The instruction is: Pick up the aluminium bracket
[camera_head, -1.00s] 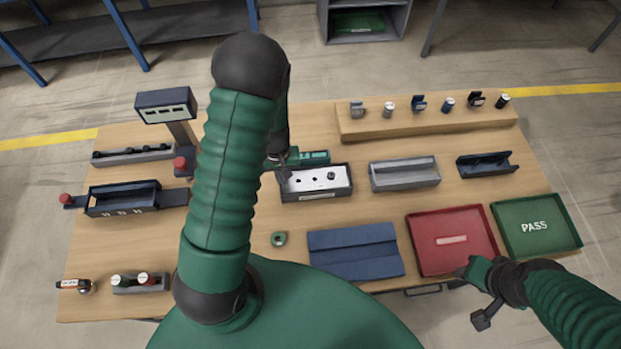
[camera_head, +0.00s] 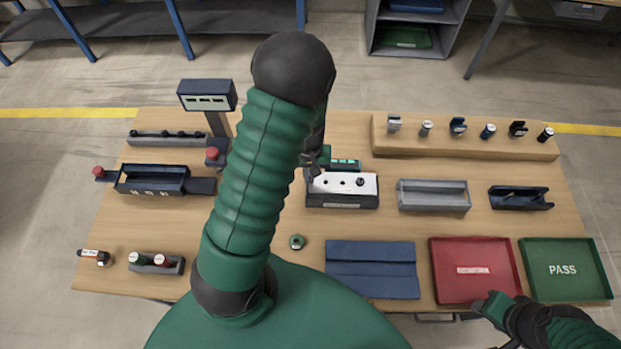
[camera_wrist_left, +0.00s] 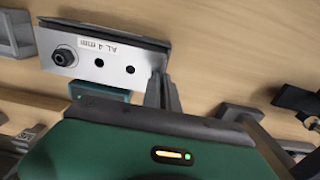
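A pale plate (camera_head: 334,188) with two holes and a dark round post lies on a dark block near the table's middle. In the left wrist view the plate (camera_wrist_left: 118,58) is lettered "AL 4 mm"; I take it as the aluminium bracket. My left gripper (camera_head: 314,170) is low at the block's back left corner. In the left wrist view its fingers (camera_wrist_left: 162,88) are close together beside the plate's right end; whether they touch it or hold anything is unclear. My right gripper (camera_head: 508,338) is at the bottom edge, partly cut off, in front of the red tray.
A grey open holder (camera_head: 433,207) stands right of the block, a dark holder (camera_head: 521,204) beyond it. A blue mat (camera_head: 372,270), red tray (camera_head: 436,275) and green PASS tray (camera_head: 562,287) line the front. A display post (camera_head: 208,97) stands back left. A green ring (camera_head: 297,242) lies in front.

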